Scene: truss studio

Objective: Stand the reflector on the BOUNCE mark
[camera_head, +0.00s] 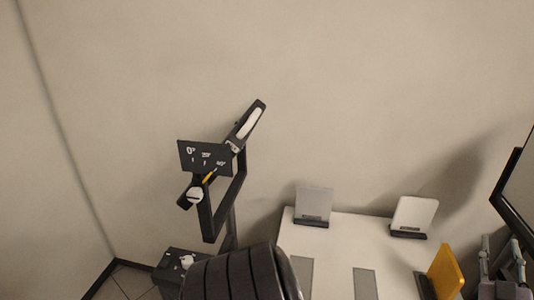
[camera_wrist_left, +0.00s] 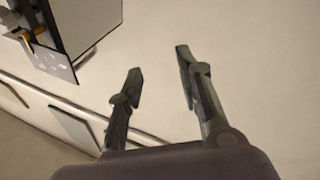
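Three upright panels in dark feet stand on the white table: a grey one (camera_head: 314,204), a white one (camera_head: 414,214) and a yellow one (camera_head: 445,274). I cannot tell which is the reflector. Two grey rectangles (camera_head: 305,274) and (camera_head: 365,284) lie on the tabletop; no BOUNCE lettering is readable. My left gripper (camera_wrist_left: 155,90) is open in the left wrist view, with nothing between its fingers. In the head view its fingers are hidden by my dark ribbed arm part. My right gripper (camera_head: 503,262), at the right edge, has its fingers apart and looks empty.
A black stand left of the table (camera_head: 345,225) carries a tilted lamp (camera_head: 248,124) and an angle plate (camera_head: 205,158) with a yellow pointer. The plate also shows in the left wrist view (camera_wrist_left: 52,62). A black-framed panel (camera_head: 522,190) is at the far right.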

